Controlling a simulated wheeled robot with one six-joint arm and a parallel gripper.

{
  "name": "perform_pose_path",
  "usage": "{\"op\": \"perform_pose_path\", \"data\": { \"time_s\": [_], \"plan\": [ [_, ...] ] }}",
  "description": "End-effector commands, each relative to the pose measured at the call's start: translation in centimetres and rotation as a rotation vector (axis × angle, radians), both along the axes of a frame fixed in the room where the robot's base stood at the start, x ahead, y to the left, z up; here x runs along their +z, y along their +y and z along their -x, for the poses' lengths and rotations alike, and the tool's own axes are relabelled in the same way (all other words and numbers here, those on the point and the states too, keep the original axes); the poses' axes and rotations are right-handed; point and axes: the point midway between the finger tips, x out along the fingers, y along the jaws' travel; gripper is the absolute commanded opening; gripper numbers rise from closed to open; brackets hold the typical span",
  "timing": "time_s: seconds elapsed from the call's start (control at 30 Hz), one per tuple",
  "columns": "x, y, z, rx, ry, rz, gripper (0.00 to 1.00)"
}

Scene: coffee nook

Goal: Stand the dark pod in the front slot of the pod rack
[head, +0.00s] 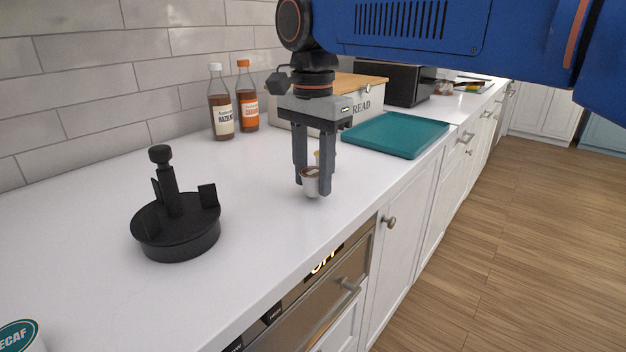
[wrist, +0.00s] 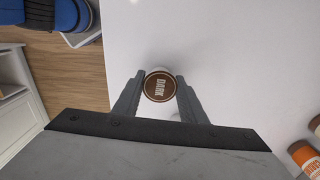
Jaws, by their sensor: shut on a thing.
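The dark pod (head: 311,185) is a small white cup with a brown lid, held between the fingers of my gripper (head: 313,190). In the wrist view its brown lid (wrist: 158,87) faces the camera and reads DARK, between the two fingertips (wrist: 159,80). The pod is roughly upright, low over the white counter; I cannot tell whether it touches the counter. The pod rack (head: 176,238) is a black round base with a knobbed centre post and upright dividers. It stands on the counter to the left of my gripper, apart from it, and no pod shows in it.
Two syrup bottles (head: 221,115) stand by the tiled wall, with a bread box (head: 362,108) and a teal board (head: 395,134) behind my gripper. A decaf container (head: 20,338) is at the lower left. Counter between gripper and rack is clear.

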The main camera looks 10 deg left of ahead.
Motion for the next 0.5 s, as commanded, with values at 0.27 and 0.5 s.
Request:
{"op": "perform_pose_path", "data": {
  "time_s": [0.27, 0.5],
  "plan": [
    [5.0, 0.1, -0.1, 0.000, -0.003, -0.002, 0.17],
    [8.2, 0.1, -0.1, 0.000, -0.001, -0.002, 0.17]
  ]
}}
